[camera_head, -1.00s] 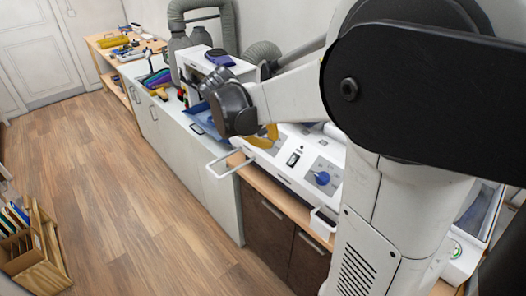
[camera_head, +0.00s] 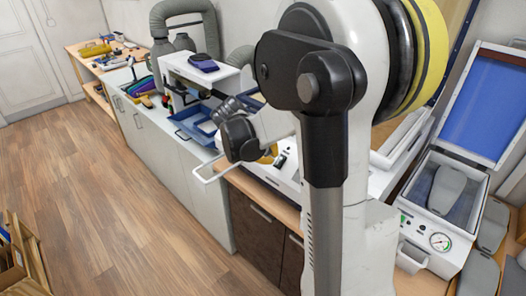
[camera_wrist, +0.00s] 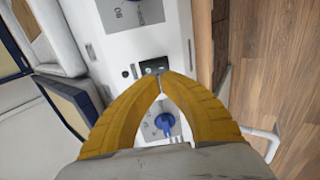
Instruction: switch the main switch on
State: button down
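The white machine's front panel (camera_wrist: 180,45) shows below my gripper in the wrist view. A small dark switch (camera_wrist: 125,72) sits on it just left of the fingertips, and another dark fitting (camera_wrist: 152,66) is partly covered by them; I cannot tell which is the main switch or its position. A blue knob (camera_wrist: 166,122) shows between the fingers. My gripper's yellow fingers (camera_wrist: 160,76) meet at the tips with nothing between them. In the head view, my gripper (camera_head: 268,156) is mostly hidden by my wrist, beside a dark switch (camera_head: 281,160) on the panel.
A machine with an open blue lid (camera_head: 483,105) and a pressure gauge (camera_head: 439,241) stands at the right. A blue tray (camera_head: 197,124) lies on the counter at the left. The wooden floor (camera_head: 90,190) is open.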

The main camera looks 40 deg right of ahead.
aim_at(276, 163)
jog(key=shift+x, duration=1.65)
jog(key=shift+f+b, duration=0.5)
jog(key=shift+b, duration=0.65)
jog(key=shift+d+f+b, duration=0.15)
jog(key=shift+f+b, duration=0.15)
jog(key=shift+b, duration=0.05)
jog(key=shift+r, duration=0.15)
jog(key=shift+d+r+p, duration=0.1)
jog(key=shift+r+p, duration=0.45)
jog(key=shift+r, duration=0.05)
jog(key=shift+d+r, duration=0.1)
jog(key=shift+d, duration=0.05)
